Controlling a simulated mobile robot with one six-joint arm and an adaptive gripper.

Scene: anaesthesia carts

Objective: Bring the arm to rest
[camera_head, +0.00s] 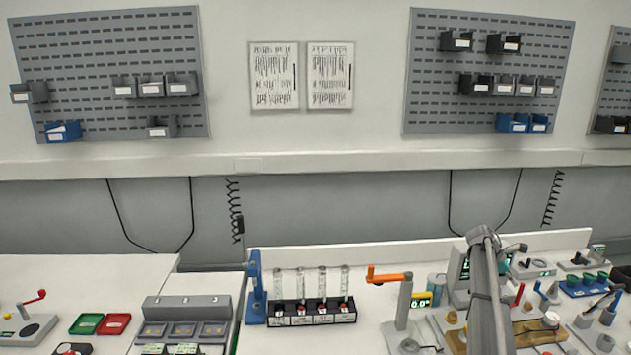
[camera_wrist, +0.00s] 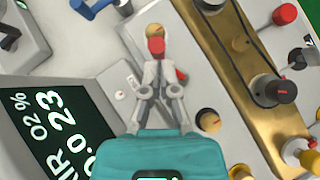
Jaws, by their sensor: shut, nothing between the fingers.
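My gripper (camera_wrist: 155,72) shows in the wrist view with its two grey fingers drawn together and nothing held between them. It points down over a grey panel with knobs. A red knob (camera_wrist: 156,47) and a tan knob (camera_wrist: 154,31) appear just beyond the fingertips; whether the tips touch the red one I cannot tell. In the head view my grey arm (camera_head: 487,290) reaches over the right bench, and my gripper cannot be made out there.
A dark display (camera_wrist: 55,125) lies left of my gripper. A brass plate (camera_wrist: 235,60) with a black knob (camera_wrist: 280,90) lies right. In the head view, a vial rack (camera_head: 312,314), an orange-handled stand (camera_head: 403,300) and a grey monitor (camera_head: 456,272) stand near my arm.

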